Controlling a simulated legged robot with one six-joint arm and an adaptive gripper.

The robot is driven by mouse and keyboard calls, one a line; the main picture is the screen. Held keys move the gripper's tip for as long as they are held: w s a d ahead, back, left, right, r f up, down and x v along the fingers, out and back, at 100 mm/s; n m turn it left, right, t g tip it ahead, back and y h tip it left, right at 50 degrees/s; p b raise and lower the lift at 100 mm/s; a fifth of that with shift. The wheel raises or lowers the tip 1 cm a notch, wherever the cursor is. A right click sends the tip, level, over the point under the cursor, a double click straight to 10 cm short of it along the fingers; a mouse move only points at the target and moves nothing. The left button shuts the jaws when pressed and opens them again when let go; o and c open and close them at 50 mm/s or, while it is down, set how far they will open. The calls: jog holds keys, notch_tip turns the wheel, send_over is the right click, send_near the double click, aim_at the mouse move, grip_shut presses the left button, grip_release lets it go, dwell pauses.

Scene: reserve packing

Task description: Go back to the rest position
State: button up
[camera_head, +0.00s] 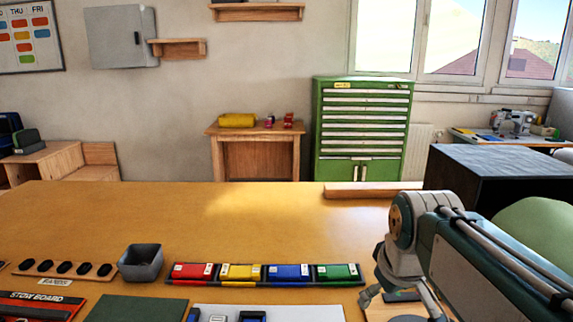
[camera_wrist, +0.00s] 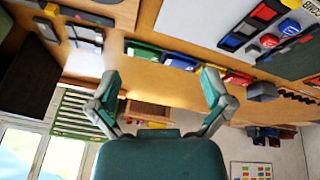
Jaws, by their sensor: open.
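My gripper (camera_wrist: 159,74) is open in the wrist view, with its two fingers spread wide and nothing between them. The view is strongly tilted, and the tabletop (camera_wrist: 165,85) shows beyond the fingers. In the head view my arm comes in from the right and bends down over the front right of the table (camera_head: 250,215). Only part of the gripper shows there, low at the right, and its fingertips are hard to make out.
A rack of red (camera_head: 193,271), yellow (camera_head: 240,272), blue (camera_head: 289,272) and green (camera_head: 337,272) boxes lies at the front. Left of it are a grey bin (camera_head: 140,264), a wooden bands holder (camera_head: 40,272) and a stow board (camera_head: 35,306). The table's middle is clear.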

jog(key=s+f+m, duration=0.2)
jog(key=s+f, duration=0.1)
jog(key=s, duration=0.3)
jog(key=s+f+m+t, duration=0.1)
jog(key=s+f+m, duration=0.1)
jog(key=s+f, duration=0.2)
jog(key=shift+s+a, duration=0.3)
jog(key=shift+s, duration=0.8)
jog(key=shift+w, duration=0.1)
